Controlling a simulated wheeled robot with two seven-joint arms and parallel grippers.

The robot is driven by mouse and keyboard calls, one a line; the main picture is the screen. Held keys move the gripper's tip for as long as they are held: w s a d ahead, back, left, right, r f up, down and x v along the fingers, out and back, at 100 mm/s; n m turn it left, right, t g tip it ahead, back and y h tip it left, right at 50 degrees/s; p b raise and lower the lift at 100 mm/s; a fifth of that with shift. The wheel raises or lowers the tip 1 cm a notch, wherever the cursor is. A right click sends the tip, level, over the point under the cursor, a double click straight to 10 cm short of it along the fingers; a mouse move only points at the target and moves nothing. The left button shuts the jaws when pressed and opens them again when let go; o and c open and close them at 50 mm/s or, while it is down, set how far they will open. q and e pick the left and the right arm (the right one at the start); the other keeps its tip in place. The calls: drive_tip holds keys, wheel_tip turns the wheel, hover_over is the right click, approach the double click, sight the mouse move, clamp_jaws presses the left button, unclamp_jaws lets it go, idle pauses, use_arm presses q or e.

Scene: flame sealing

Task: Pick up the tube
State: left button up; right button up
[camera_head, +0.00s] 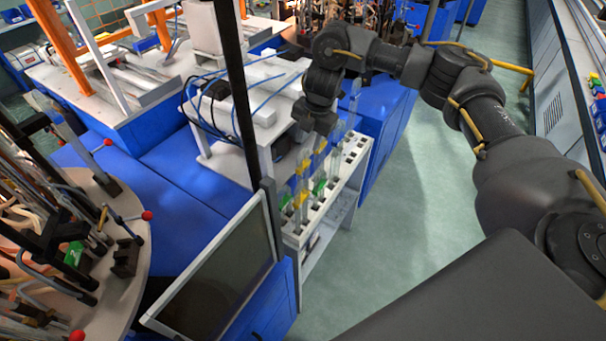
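Several clear upright tubes (301,187) with yellow and green marks stand in the slots of a white rack (347,167) in the middle of the view. My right arm reaches in from the right. Its dark gripper (318,122) points down at the upper ends of the tubes, above the rack's middle. The fingers are small and dark there, so I cannot tell whether they are open or shut, or whether they touch a tube. My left gripper is not in view.
A dark flat monitor (221,287) stands in front of the rack on the left. A round table (112,289) with burner fittings is at far left. A white machine with blue cables (229,122) is behind the rack. Green floor (408,200) to the right is clear.

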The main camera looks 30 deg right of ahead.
sight(304, 151)
drive_tip(key=shift+w+a+f, duration=0.1)
drive_tip(key=shift+w+f, duration=0.05)
drive_tip(key=shift+f, duration=0.25)
drive_tip(key=shift+a, duration=0.1)
drive_tip(key=f+p, duration=0.3)
drive_tip(key=f, duration=0.1)
drive_tip(key=shift+w+a, duration=0.2)
drive_tip(key=shift+a, duration=0.15)
drive_tip(key=shift+w+f, duration=0.1)
drive_tip(key=shift+f, duration=0.5)
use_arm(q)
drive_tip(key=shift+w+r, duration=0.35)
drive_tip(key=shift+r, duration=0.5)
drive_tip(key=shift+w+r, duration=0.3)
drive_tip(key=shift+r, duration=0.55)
use_arm(e)
clamp_jaws()
